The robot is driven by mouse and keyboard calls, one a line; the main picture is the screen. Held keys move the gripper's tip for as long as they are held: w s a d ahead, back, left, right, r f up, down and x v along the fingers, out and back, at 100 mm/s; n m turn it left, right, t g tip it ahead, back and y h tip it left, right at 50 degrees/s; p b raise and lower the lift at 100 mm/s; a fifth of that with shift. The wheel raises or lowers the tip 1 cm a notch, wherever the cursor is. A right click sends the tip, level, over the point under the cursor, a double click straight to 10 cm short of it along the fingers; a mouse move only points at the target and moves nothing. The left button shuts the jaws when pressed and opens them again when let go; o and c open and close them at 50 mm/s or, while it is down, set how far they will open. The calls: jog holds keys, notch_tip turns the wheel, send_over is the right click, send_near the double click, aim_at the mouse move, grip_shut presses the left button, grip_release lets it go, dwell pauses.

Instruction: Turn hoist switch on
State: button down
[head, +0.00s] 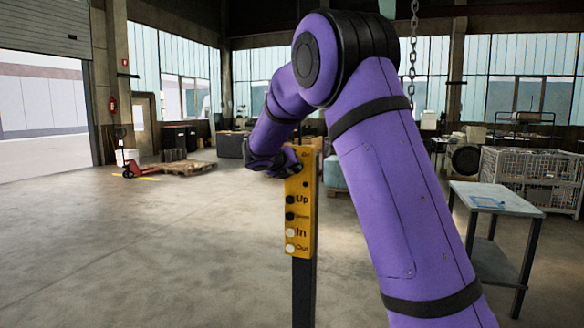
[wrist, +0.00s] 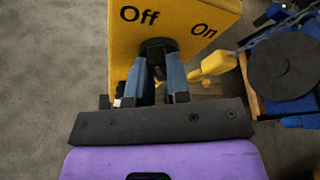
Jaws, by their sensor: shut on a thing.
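The hoist control box (head: 301,215) is a yellow upright panel on a dark post. In the wrist view the panel (wrist: 130,45) shows "Off" at left and "On" at right. The dark switch knob (wrist: 157,46) sits below and between these words. My gripper (wrist: 158,70) is shut on the knob, one finger on each side. In the head view my gripper (head: 291,160) is at the upper part of the box. The fingers partly hide the knob, and I cannot tell which way it points.
A grey table (head: 495,197) stands at the right, with wire mesh crates (head: 530,175) behind it. A red pallet jack (head: 131,165) and a pallet (head: 182,168) are far left. A chain (head: 413,50) hangs behind my arm. The floor left of the post is clear.

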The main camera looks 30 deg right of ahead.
jog(key=shift+s+d+f+m+t+y, duration=0.15)
jog(key=shift+m+t+y, duration=0.7)
jog(key=shift+m, duration=0.85)
jog(key=shift+s+d+r+m+t+y, duration=0.15)
jog(key=shift+m+t+y, duration=0.4)
jog(key=shift+m+t, duration=0.85)
jog(key=shift+s+d+f+m+t+y, duration=0.15)
jog(key=shift+m+t+y, duration=0.55)
jog(key=shift+m, duration=1.3)
jog(key=shift+a, duration=0.1)
jog(key=c, duration=1.1)
grip_release()
jog(key=shift+a, duration=0.1)
jog(key=v, duration=1)
jog(key=shift+s+a, duration=0.15)
jog(key=shift+s, duration=0.15)
